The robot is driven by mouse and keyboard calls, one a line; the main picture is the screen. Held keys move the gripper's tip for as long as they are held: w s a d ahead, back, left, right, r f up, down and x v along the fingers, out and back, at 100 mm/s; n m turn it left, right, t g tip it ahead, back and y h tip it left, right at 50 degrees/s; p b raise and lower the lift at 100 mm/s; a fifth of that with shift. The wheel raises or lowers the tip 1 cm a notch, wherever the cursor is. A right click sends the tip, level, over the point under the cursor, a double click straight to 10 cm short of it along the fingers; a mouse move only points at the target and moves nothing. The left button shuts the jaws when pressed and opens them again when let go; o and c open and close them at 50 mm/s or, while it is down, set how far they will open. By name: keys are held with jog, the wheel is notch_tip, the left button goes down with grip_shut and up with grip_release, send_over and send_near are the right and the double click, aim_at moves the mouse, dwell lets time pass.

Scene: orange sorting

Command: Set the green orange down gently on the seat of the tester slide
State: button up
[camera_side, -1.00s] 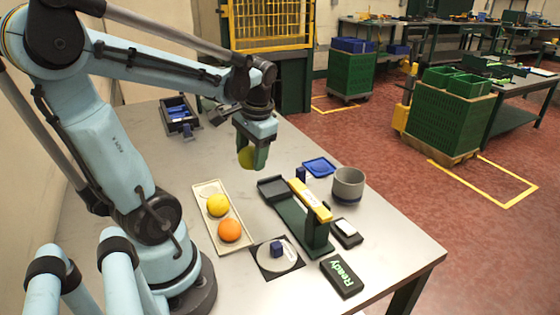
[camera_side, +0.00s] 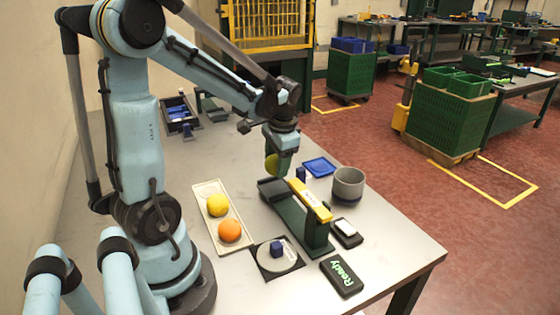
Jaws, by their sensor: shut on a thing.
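My gripper (camera_side: 279,163) points down and is shut on the green orange (camera_side: 271,164), a yellow-green ball partly hidden by the fingers. It is just above the far end of the tester slide (camera_side: 290,216), a dark green rail with a yellow bridge (camera_side: 311,200) over its middle. The dark seat (camera_side: 266,185) at that far end lies close below the fruit. I cannot tell whether the fruit touches the seat, but a small gap seems to show.
A beige tray (camera_side: 211,189) holds a yellow fruit (camera_side: 217,205) and an orange one (camera_side: 229,230). A grey cup (camera_side: 348,184), a blue dish (camera_side: 319,167), a "Ready" display (camera_side: 342,276) and a round plate with a blue cube (camera_side: 276,249) stand around the slide.

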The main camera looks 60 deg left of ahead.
jog(key=shift+d+x, duration=0.2)
jog(key=shift+x, duration=0.75)
jog(key=shift+d+x, duration=0.25)
jog(key=shift+x, duration=0.75)
jog(key=shift+f, duration=0.25)
jog(key=o, duration=1.1)
jog(key=shift+o, duration=0.2)
jog(key=shift+w, duration=0.1)
